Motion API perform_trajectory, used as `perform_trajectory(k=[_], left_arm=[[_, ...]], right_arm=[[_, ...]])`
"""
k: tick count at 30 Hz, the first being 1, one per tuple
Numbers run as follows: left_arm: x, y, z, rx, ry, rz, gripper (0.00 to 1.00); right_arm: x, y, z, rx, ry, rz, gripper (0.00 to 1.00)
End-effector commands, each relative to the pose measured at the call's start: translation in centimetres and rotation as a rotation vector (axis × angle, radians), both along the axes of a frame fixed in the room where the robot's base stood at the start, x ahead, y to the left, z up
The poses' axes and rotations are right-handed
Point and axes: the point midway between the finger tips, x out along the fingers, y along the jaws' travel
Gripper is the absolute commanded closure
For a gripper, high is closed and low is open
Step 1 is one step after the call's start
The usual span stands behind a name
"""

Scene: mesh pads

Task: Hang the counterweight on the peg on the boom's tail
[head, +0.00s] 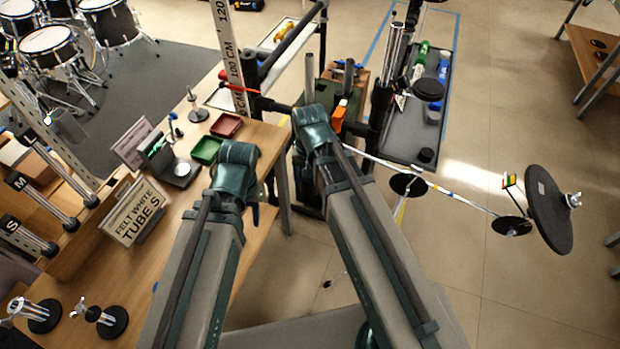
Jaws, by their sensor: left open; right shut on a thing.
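My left gripper (254,211) is at the end of the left arm, just over the table's right edge; its jaws are mostly hidden behind the wrist. My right gripper (334,137) is at the end of the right arm, near the stand; its fingertips and what they hold are hidden behind the wrist. A slim pale rod, seemingly the boom (460,198), runs down to the right from near the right wrist, with black discs along it. I cannot clearly make out the counterweight or the tail peg.
A tall ruler (228,50) stands behind. A large black disc (548,208) is at right. The floor (500,290) at lower right is mostly clear.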

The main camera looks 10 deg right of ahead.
Motion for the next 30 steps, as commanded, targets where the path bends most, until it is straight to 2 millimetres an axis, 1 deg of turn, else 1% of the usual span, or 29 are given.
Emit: perform_trajectory(k=[12,30], left_arm=[[0.0,0.0,0.0,0.0,0.0,0.0,0.5],[0.0,0.0,-0.3,0.0,0.0,0.0,0.5]], right_arm=[[0.1,-0.1,0.0,0.0,0.0,0.008,1.0],[2.4,-1.6,-0.3,0.0,0.0,0.007,1.0]])
